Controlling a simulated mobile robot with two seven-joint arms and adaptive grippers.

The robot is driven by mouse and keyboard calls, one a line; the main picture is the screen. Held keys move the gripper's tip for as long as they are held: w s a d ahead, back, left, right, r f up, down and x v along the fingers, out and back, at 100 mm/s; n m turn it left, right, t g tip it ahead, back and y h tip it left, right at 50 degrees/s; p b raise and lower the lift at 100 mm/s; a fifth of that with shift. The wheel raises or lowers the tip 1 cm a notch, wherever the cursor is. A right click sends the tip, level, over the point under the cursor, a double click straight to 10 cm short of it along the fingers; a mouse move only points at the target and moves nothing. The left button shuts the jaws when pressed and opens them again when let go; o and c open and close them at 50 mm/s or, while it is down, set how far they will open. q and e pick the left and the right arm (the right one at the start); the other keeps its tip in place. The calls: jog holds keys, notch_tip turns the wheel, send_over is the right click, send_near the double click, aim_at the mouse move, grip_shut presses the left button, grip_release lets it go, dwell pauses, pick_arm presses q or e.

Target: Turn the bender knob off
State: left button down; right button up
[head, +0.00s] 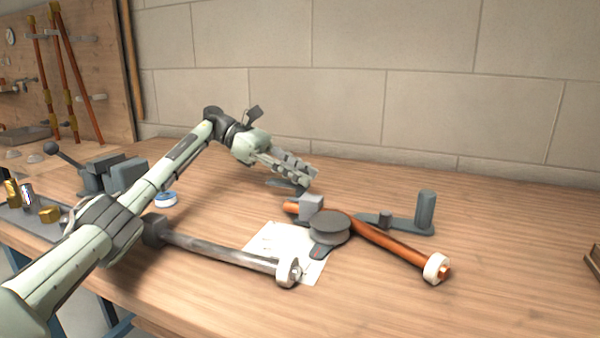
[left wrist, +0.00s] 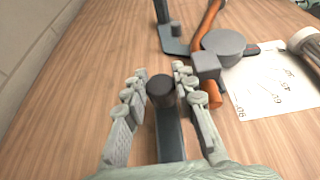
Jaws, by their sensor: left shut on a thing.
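The bender stands in the middle of the bench, with a round grey disc (head: 329,224) and a grey block (head: 312,206) around a copper pipe (head: 390,245). In the left wrist view, the dark upright cylindrical knob (left wrist: 161,92) stands on a flat dark bar (left wrist: 170,135). My left gripper (head: 305,172) reaches down to it from the left. It also shows in the left wrist view (left wrist: 161,85), with its fingers either side of the knob, shut on it. In the head view the fingers hide the knob. My right gripper is not in view.
A grey upright post (head: 425,210) on a foot stands right of the disc. A metal bar (head: 220,248) with a pale round end lies in front, over a paper sheet (head: 265,243). A vise (head: 115,173) stands at left. The right of the bench is mostly clear.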

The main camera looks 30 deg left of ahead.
aim_at(272, 179)
pick_arm(q)
jog(key=shift+f, duration=0.15)
dwell(0.4)
jog(key=c, duration=1.2)
grip_release()
jog(key=shift+v, duration=3.35)
jog(key=shift+a, duration=0.4)
